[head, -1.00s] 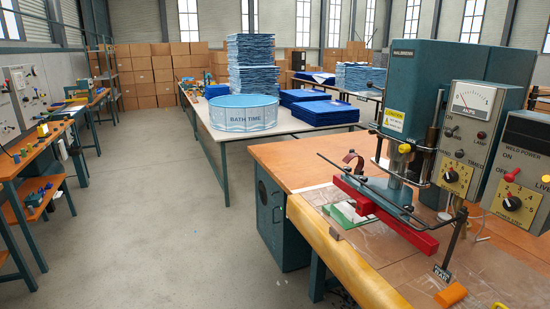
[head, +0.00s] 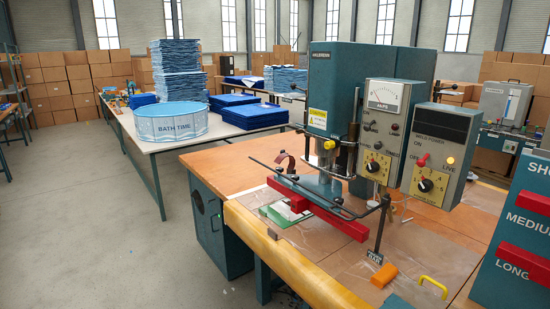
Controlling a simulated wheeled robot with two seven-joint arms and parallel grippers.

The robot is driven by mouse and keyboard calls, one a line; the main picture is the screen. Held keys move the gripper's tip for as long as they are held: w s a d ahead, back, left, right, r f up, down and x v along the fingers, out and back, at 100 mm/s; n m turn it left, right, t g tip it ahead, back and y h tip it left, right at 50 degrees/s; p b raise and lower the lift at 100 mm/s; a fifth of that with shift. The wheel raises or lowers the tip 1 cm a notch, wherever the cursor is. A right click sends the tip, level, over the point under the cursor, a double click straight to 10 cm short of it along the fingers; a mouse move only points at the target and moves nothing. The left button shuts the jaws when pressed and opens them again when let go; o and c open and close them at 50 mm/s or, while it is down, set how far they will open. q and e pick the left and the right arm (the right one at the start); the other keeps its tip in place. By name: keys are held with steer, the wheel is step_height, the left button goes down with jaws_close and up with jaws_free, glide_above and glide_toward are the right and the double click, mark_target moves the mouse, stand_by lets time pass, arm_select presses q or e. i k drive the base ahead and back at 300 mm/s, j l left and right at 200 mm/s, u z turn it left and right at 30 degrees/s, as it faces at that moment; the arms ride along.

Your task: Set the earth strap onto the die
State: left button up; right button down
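A curved copper-brown strap (head: 286,162), which looks like the earth strap, stands on the welding machine's bench near the left end of the red bar. A long red bar (head: 325,212), which looks like the die, sits low under the machine's head, slanting from back left to front right. A thin dark rod runs just above it. I cannot tell whether the strap touches the red bar. Neither of my grippers is in view.
The green welding machine (head: 330,85) with dials stands on the wooden bench (head: 225,160). An orange block (head: 384,276) and a yellow handle (head: 433,287) lie at the front. A rack (head: 510,270) marked medium and long holds red bars at right. Floor is clear at left.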

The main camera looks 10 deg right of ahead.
mark_target(283, 155)
steer(key=i+j, duration=0.25)
steer(key=i+j+z, duration=0.15)
steer(key=j, duration=0.3)
steer(key=i+j, duration=0.3)
steer(key=i+j+z, duration=0.15)
steer(key=j, duration=0.35)
steer(key=i+j, duration=0.3)
steer(key=i+j+z, duration=0.15)
steer(key=j, duration=0.35)
steer(key=i+j, duration=0.25)
steer(key=j, duration=0.2)
steer(key=i+j+z, duration=0.15)
steer(key=j, duration=0.25)
